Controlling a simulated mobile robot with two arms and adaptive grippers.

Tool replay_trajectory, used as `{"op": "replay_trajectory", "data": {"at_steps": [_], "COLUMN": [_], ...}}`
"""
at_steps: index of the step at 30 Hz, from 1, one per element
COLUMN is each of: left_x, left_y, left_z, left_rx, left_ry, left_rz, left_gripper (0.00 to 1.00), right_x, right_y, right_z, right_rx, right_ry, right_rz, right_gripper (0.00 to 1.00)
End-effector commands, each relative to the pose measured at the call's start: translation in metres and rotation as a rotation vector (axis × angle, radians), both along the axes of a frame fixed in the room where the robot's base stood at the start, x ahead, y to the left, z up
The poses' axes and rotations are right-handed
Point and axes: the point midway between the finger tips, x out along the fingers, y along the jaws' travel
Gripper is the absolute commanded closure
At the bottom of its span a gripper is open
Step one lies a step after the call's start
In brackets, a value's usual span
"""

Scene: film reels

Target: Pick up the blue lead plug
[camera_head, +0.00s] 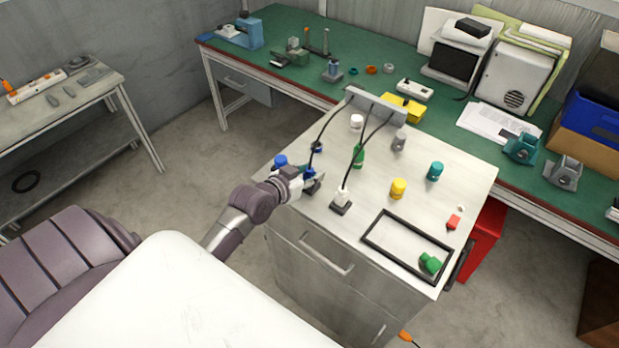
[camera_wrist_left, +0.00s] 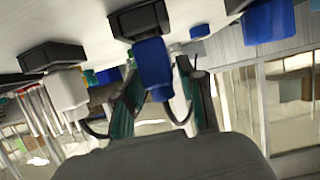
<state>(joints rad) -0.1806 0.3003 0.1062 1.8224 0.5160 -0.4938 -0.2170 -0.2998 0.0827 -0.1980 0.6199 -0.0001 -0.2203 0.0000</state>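The blue lead plug (camera_wrist_left: 153,66) shows in the left wrist view with its black base. In the head view the blue lead plug (camera_head: 309,172) stands on the cabinet top at my left gripper, partly hidden. My left gripper (camera_head: 312,181) reaches in from the left, low over the top. In the left wrist view its teal fingers (camera_wrist_left: 162,78) are apart, one on either side of the plug; a small gap shows on the right side. Contact on the left side cannot be told. My right gripper is not in view.
A white lead plug (camera_head: 342,195) in a black base stands close to the right. A blue knob-like piece (camera_head: 280,161) stands left of my gripper. Black cables hang from a grey bar (camera_head: 376,105). Green, yellow and teal pieces and a black frame (camera_head: 378,243) occupy the right part.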

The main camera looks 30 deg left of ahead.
Motion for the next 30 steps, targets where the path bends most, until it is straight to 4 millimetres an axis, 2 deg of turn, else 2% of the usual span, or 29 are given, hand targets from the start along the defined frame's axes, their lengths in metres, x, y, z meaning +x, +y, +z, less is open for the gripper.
{"op": "replay_trajectory", "data": {"at_steps": [1, 6, 17, 23, 26, 30], "left_x": [0.000, 0.000, 0.000, 0.000, 0.001, -0.009], "left_y": [0.000, 0.000, 0.000, 0.000, 0.000, -0.031], "left_z": [0.000, 0.000, 0.003, 0.024, 0.042, 0.058], "left_rx": [0.000, 0.000, 0.001, 0.002, 0.005, -0.004], "left_ry": [0.000, 0.000, -0.001, -0.004, -0.006, -0.005], "left_rz": [0.000, 0.000, 0.000, 0.000, -0.001, -0.002], "left_gripper": [0.73, 1.00, 1.00, 1.00, 1.00, 1.00], "right_x": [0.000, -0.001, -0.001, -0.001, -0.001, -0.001], "right_y": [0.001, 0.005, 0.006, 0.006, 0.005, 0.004], "right_z": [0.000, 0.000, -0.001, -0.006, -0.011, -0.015], "right_rx": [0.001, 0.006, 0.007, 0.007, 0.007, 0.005], "right_ry": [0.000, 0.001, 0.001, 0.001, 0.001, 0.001], "right_rz": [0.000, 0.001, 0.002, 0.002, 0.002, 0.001], "right_gripper": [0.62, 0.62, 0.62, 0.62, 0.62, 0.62]}}
